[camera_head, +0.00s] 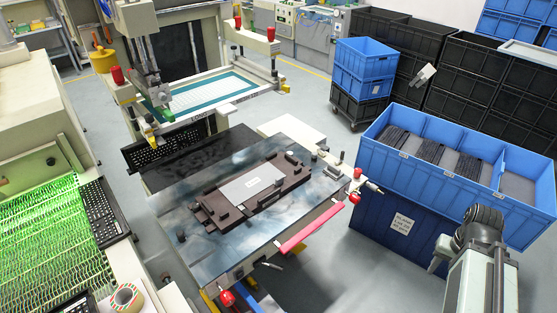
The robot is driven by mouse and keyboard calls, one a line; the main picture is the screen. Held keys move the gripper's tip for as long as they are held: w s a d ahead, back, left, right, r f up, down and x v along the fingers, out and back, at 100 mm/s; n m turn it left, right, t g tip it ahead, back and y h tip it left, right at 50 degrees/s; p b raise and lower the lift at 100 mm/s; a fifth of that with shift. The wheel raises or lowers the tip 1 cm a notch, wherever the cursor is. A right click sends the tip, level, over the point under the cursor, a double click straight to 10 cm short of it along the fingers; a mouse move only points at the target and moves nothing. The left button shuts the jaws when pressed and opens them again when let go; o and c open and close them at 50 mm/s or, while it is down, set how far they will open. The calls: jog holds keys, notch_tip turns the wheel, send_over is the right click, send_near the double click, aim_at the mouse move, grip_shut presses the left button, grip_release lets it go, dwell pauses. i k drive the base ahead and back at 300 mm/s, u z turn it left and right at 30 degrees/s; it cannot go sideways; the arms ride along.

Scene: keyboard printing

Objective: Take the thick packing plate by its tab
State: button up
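A large blue divided crate (455,193) stands at the right. Stacks of thin dark plates (425,150) lie in its compartments; the right-hand compartment (517,187) shows a grey flat surface. I cannot tell which plate is the thick packing plate, and no tab can be made out. A light grey plate with a small white label (240,188) lies on a dark brown fixture (285,177) on the machine table. My arm stands at the lower right, in front of the crate. A grey part that may be my gripper (440,256) shows beside its black joint; its fingers cannot be made out.
The printing machine's glossy dark table (205,250) fills the middle, with red-knobbed clamps on its edges. A framed screen (205,95) is behind it. Blue bins on a cart (361,75) and black crates (487,80) stand at the back. Grey floor separates table and crate.

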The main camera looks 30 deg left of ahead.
aim_at(238, 191)
jog(key=i, duration=3)
jog(key=u, duration=5.4)
jog(key=i, duration=0.5)
jog(key=z, duration=0.1)
